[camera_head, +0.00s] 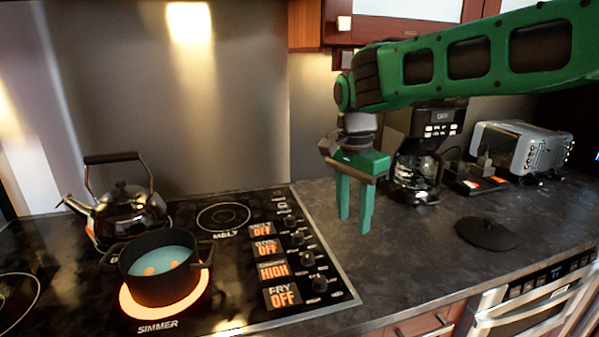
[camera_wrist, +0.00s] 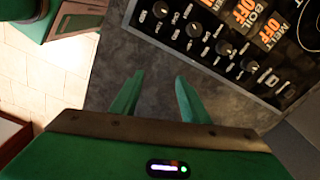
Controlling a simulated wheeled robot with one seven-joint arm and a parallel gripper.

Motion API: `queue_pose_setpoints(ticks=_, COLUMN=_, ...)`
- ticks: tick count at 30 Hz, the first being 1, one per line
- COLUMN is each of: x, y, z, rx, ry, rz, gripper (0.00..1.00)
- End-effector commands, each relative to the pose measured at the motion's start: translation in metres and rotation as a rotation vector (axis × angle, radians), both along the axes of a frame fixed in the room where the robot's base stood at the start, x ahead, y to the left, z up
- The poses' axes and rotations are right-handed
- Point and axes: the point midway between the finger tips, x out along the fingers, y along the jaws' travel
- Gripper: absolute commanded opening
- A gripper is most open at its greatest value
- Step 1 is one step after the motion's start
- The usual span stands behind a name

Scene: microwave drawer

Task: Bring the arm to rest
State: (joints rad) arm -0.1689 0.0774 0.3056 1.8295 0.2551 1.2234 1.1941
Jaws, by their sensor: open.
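My green arm reaches in from the upper right of the head view. My gripper (camera_head: 355,226) points down above the dark counter, just right of the stove's control panel. Its two green fingers are apart with nothing between them. In the wrist view my gripper (camera_wrist: 157,82) is also open and empty, with bare counter beyond the fingertips.
A black pot (camera_head: 165,270) with bluish liquid stands on a glowing burner, beside a dark kettle (camera_head: 130,212). Stove knobs (camera_head: 297,239) lie left of my gripper. A coffee maker (camera_head: 425,150), toaster (camera_head: 520,150) and black lid (camera_head: 488,234) are to the right.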

Motion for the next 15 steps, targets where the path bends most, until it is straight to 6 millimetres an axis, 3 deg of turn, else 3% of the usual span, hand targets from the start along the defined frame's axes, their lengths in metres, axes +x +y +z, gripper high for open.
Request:
queue_pose_setpoints(ticks=1, x=-0.009, y=-0.034, z=0.0, rx=-0.016, ry=-0.003, rz=0.012, gripper=0.41)
queue_pose_setpoints(ticks=6, x=-0.055, y=-0.137, z=-0.01, rx=-0.049, ry=0.014, rz=0.097, gripper=0.41)
queue_pose_setpoints(ticks=8, x=-0.077, y=-0.169, z=-0.016, rx=-0.052, ry=0.024, rz=0.128, gripper=0.41)
queue_pose_setpoints(ticks=12, x=-0.14, y=-0.233, z=-0.034, rx=-0.038, ry=0.043, rz=0.203, gripper=0.41)
queue_pose_setpoints(ticks=15, x=-0.189, y=-0.263, z=-0.052, rx=-0.013, ry=0.05, rz=0.26, gripper=0.41)
